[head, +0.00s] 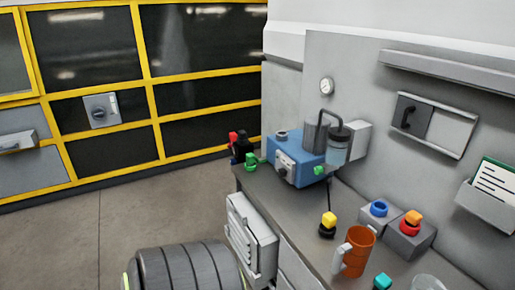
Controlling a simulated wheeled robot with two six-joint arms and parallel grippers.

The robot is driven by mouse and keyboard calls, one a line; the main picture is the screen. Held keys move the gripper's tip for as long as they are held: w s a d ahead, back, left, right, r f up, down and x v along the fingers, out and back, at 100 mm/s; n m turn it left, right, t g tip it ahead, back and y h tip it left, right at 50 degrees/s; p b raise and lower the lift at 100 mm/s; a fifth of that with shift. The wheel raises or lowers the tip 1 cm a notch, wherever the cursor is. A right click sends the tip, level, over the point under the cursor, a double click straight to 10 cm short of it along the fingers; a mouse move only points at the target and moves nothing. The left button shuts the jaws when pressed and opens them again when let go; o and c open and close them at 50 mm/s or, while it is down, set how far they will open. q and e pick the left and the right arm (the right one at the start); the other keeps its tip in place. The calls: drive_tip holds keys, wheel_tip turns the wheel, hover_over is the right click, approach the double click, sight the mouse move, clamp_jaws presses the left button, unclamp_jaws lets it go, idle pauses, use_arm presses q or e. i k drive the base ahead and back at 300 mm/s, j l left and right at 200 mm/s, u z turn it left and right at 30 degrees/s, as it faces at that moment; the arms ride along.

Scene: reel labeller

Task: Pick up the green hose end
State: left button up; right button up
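A small green piece (250,161) stands at the far left corner of the grey bench, close to a red piece (233,138) and dark parts. Another small green piece (319,170) sits on the right side of the blue machine (298,158). I cannot tell which of these is the green hose end. A thin dark line runs from near the machine down to a yellow piece (328,219) on a black base. Neither of my grippers is in view.
On the bench (290,217) are an orange mug (358,252), a teal piece (382,282), a blue ring on a grey block (379,208) and a red-and-orange piece (411,222). A dark ribbed cylinder (185,270) is at bottom left. Open floor (130,220) lies left.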

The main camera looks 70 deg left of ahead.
sight(249, 157)
drive_tip(key=u, duration=2.2)
drive_tip(key=i+j+z, duration=0.1)
drive_tip(key=i+j, duration=0.05)
drive_tip(key=i, duration=0.05)
